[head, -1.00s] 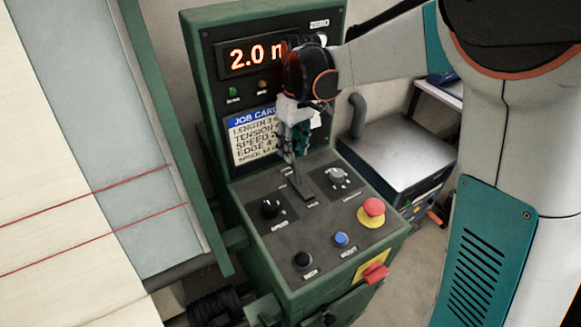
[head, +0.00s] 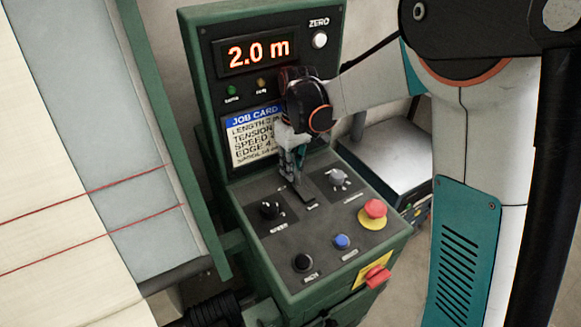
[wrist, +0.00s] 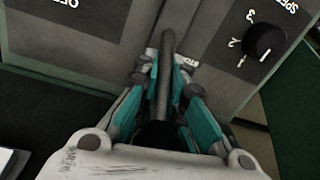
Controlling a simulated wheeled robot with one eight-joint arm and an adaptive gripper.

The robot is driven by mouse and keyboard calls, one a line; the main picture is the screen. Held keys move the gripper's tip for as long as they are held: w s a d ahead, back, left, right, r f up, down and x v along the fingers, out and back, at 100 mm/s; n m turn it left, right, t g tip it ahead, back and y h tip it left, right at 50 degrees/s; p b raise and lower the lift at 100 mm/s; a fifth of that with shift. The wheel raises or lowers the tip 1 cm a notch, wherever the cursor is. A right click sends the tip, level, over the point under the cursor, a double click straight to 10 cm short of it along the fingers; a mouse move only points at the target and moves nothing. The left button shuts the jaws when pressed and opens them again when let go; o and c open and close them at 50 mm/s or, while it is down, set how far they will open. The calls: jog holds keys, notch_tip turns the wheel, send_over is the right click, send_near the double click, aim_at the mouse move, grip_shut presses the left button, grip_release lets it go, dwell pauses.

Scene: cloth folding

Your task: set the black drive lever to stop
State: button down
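The black drive lever (wrist: 165,75) shows in the wrist view as a dark rod with a rounded end, between the two fingers. My gripper (wrist: 166,85) has its grey and teal fingers drawn close on either side of it and appears shut on it. In the head view my gripper (head: 292,168) points down at the lever's dark plate (head: 303,192) in the middle of the console; the fingers largely hide the lever there.
The green console (head: 335,277) also carries a black speed knob (head: 269,209), a grey knob (head: 337,177), a red emergency button (head: 373,212), a blue button (head: 341,241) and a black button (head: 302,262). The display (head: 258,53) reads 2.0 m. Pale fabric (head: 60,150) lies left.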

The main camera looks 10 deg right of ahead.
aim_at(295, 172)
jog(key=shift+s, duration=0.1)
jog(key=shift+s+d+r+t+y+p, duration=0.2)
jog(key=shift+s+t+y, duration=0.1)
jog(key=shift+t, duration=0.25)
jog(key=shift+s+d+r+t+y+p, duration=0.1)
jog(key=shift+s+r+t+y+p, duration=0.15)
jog(key=shift+t, duration=0.3)
jog(key=shift+s+d+r+t+y, duration=0.15)
jog(key=shift+s+t+y, duration=0.2)
jog(key=shift+t, duration=0.35)
jog(key=shift+s+d+r+t+y, duration=0.1)
jog(key=shift+s+d+t+y, duration=0.1)
jog(key=shift+s+t, duration=0.4)
jog(key=shift+w, duration=0.15)
jog(key=c, duration=1.7)
grip_release()
jog(key=shift+o, duration=0.2)
jog(key=v, duration=1.2)
jog(key=shift+a, duration=0.1)
